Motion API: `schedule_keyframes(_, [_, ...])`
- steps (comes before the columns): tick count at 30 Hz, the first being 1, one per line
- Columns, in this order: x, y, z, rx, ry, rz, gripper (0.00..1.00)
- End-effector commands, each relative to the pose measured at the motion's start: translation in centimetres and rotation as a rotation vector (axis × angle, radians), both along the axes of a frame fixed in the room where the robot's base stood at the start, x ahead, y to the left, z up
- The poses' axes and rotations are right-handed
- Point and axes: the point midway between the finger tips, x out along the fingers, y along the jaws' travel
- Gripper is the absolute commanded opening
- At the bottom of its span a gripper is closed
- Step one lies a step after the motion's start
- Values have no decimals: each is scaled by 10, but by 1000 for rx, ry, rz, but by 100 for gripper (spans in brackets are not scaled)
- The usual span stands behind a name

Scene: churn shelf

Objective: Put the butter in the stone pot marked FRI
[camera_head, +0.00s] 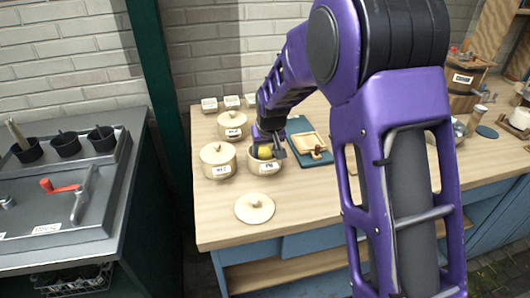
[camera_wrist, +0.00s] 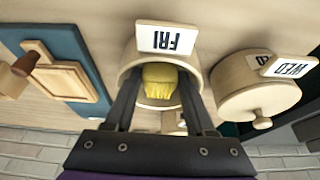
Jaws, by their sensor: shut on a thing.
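The stone pot marked FRI (camera_head: 264,168) stands open on the wooden bench. In the wrist view its FRI tag (camera_wrist: 167,38) is at the top and the pot (camera_wrist: 128,62) lies around the butter. My gripper (camera_head: 267,143) is over the pot's mouth, pointing down, its fingers reaching inside the rim. It is shut on the yellow butter (camera_wrist: 160,82), which also shows at the pot's mouth in the head view (camera_head: 265,152). Whether the butter touches the pot's floor is hidden. A round pale lid with a knob (camera_head: 254,209) lies on the bench in front of the pot.
The lidded WED pot (camera_head: 217,160) stands close on the left, another lidded pot (camera_head: 232,126) behind. A blue-green board with a wooden tray (camera_head: 313,143) lies on the right. Small labelled blocks (camera_head: 231,102) line the back. The bench's front left is clear beside the loose lid.

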Motion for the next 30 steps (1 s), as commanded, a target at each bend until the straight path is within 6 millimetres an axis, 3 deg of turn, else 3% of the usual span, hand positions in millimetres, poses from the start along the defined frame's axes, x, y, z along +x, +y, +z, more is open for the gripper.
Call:
schedule_keyframes(15, [0, 0, -12, 0, 0, 0, 6])
schedule_keyframes(30, [0, 0, -10, 0, 0, 0, 6])
